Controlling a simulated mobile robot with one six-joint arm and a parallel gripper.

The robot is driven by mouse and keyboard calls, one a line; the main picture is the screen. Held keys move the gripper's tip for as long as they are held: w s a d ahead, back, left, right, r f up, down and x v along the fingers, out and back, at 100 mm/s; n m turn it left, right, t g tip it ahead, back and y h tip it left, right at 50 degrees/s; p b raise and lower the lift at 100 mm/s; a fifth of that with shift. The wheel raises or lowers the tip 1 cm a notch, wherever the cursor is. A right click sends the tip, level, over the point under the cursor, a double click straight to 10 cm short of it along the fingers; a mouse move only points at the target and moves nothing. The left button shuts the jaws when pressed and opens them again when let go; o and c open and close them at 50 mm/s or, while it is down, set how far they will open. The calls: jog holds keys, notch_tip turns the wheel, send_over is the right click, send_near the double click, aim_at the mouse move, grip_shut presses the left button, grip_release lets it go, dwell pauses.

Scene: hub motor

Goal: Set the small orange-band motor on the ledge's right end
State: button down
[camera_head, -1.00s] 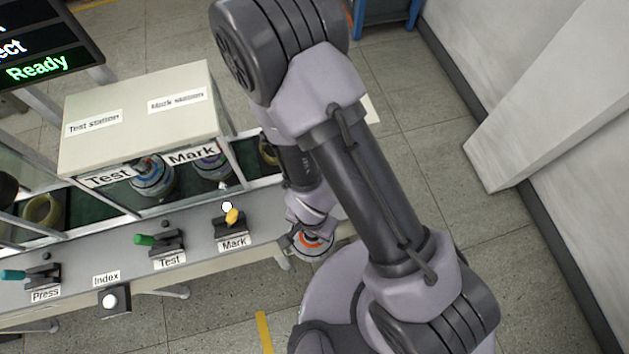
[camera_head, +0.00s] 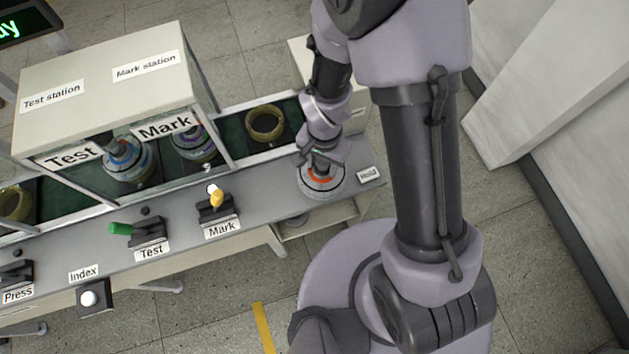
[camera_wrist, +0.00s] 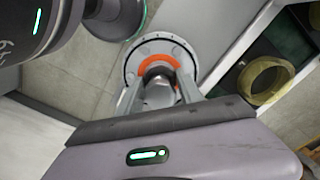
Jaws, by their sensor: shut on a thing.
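The small orange-band motor (camera_head: 322,182) is a round grey disc with an orange ring, over the right end of the ledge (camera_head: 262,207) in the head view. My gripper (camera_head: 322,160) is above it and shut on its central hub. In the wrist view the motor (camera_wrist: 160,62) sits between the two fingers of my gripper (camera_wrist: 160,88), its flange facing the camera. Whether its underside touches the ledge cannot be told.
A label (camera_head: 368,174) marks the ledge right of the motor. The Mark lever (camera_head: 216,200) stands to its left. An olive ring (camera_head: 265,124) sits on the green conveyor behind. The Test and Mark stations' housing (camera_head: 100,95) rises at the left.

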jog(key=w, duration=0.1)
jog(key=w+d, duration=0.1)
jog(key=w, duration=0.1)
jog(key=shift+w+d+f, duration=0.15)
jog(key=shift+w+f, duration=0.15)
jog(key=shift+f+b, duration=0.6)
jog(key=shift+f, duration=1.05)
jog(key=shift+f, duration=0.15)
jog(key=c, duration=0.8)
grip_release()
jog(key=shift+s, duration=0.1)
jog(key=shift+o, duration=0.2)
